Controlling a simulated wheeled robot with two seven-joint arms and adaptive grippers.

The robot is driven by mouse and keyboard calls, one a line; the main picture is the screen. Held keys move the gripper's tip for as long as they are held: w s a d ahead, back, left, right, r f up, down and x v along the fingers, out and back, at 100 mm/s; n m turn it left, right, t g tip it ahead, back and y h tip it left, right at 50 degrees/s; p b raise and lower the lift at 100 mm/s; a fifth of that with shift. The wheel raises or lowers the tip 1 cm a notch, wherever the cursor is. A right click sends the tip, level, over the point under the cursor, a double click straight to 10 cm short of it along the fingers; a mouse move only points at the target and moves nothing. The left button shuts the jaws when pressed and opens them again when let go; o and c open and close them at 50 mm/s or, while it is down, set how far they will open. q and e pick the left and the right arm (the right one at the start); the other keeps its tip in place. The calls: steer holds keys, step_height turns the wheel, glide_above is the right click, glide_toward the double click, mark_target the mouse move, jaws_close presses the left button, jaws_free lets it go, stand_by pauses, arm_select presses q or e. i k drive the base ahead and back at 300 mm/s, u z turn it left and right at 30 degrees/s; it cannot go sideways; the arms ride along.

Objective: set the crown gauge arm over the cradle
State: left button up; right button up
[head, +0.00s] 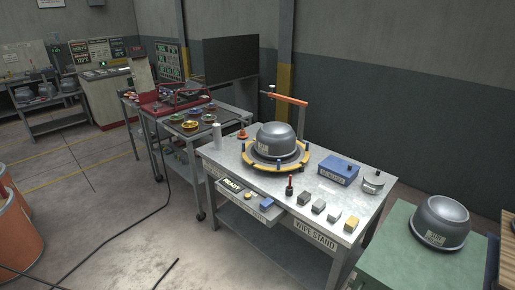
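The crown gauge arm is an orange bar (288,98) on top of an upright post (302,122) at the back of the wipe stand. The bar points left from the post, high above the table, with a small pale piece at its free end. The cradle is a yellow ring (258,166) with blue pegs, and a grey metal dome (277,137) sits in it. The bar's free end shows above and slightly left of the dome; I cannot tell whether it is directly over it. Neither of my grippers shows in the view.
The wipe stand (230,160) also carries a blue box (339,171), a small metal pot (372,181), several small blocks and a pale bottle (217,136). A second dome (440,220) sits on the green table (395,250) at right. A cart (160,125) stands behind left.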

mark_target(297, 102)
steer(key=u, duration=0.8)
steer(key=i, duration=2.05)
steer(key=u, duration=0.2)
steer(key=i, duration=1.95)
steer(key=z, duration=0.65)
